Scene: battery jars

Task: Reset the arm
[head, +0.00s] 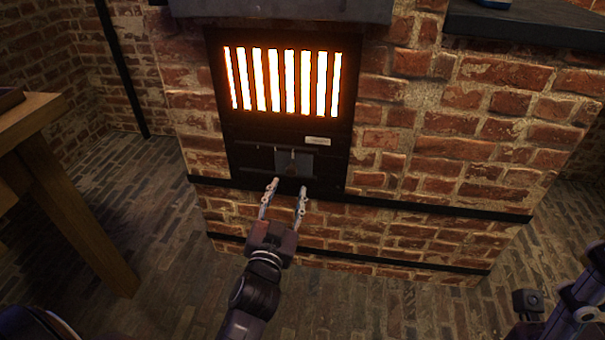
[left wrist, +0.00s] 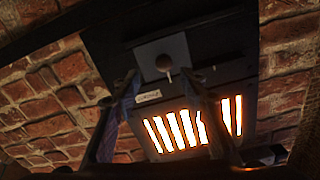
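My left gripper (head: 286,190) is open and empty, with its fingers pointing at the lower part of a dark furnace front (head: 240,150). Its two fingers also show in the left wrist view (left wrist: 163,88), spread apart.
A glowing barred grate (head: 282,80) fills the upper furnace front. The brick furnace wall (head: 440,150) carries dark metal bands. A wooden table (head: 40,115) stands at the left, and a dark ledge (head: 530,25) is at the upper right. The brick floor (head: 165,220) between table and furnace is clear.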

